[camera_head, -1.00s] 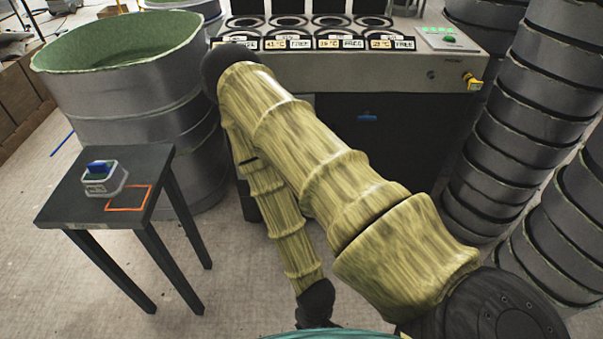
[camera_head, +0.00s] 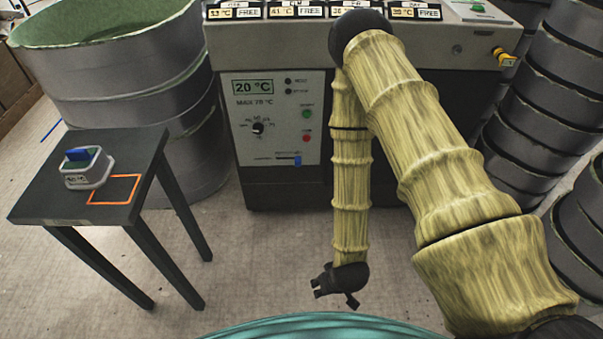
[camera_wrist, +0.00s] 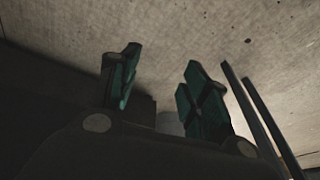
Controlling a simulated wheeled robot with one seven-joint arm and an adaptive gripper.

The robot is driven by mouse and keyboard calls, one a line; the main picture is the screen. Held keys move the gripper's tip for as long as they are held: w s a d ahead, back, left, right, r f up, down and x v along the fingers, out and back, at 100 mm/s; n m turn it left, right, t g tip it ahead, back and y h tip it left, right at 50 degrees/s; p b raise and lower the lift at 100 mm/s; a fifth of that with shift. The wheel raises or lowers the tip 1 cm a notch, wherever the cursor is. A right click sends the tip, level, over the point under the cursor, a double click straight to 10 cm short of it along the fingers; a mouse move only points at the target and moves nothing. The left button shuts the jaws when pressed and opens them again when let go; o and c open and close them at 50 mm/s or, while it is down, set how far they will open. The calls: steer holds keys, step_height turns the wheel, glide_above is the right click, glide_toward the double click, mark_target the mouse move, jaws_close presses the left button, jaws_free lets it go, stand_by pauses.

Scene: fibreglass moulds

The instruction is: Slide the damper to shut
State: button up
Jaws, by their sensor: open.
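The damper is most likely the slider with a blue knob (camera_head: 297,160) low on the white control panel (camera_head: 268,130). Its knob sits toward the right end of a short horizontal track. The small lettering beside it is too small to read. My gripper (camera_head: 333,296) hangs at the end of the arm, low over the floor and in front of the machine. It is well below the slider, slightly to its right, and apart from it. In the wrist view its two green-padded fingers (camera_wrist: 160,90) are spread with nothing between them.
The panel also bears a 20 °C display (camera_head: 253,87), a dial (camera_head: 258,128) and green and red buttons. A dark table (camera_head: 60,200) with a small grey, blue-topped device (camera_head: 88,167) stands left. Large grey tubs (camera_head: 115,80) and stacked moulds (camera_head: 545,95) flank the machine. Floor before the panel is clear.

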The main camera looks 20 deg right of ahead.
steer(key=w+a+f+t+b, duration=0.2)
steer(key=w+f+t+b, duration=0.35)
steer(key=w, duration=0.65)
steer(key=m+t+h+b, duration=0.3)
steer(key=t+h+b, duration=0.45)
steer(key=b, duration=2.05)
glide_toward(298, 163)
steer(key=shift+t+y, duration=0.7)
steer(key=shift+y, duration=0.05)
steer(key=b+x, duration=0.1)
steer(key=x, duration=0.1)
steer(key=b+x, duration=0.1)
steer(key=x, duration=0.2)
steer(key=d+b+x, duration=0.1)
steer(key=b+x, duration=0.1)
steer(key=shift+w+d+f, duration=0.1)
steer(key=shift+w+f, duration=0.05)
steer(key=shift+f, duration=0.25)
steer(key=shift+w+d+r, duration=0.1)
steer(key=shift+w+d, duration=0.05)
steer(key=shift+w, duration=0.4)
steer(key=shift+c, duration=0.2)
jaws_close()
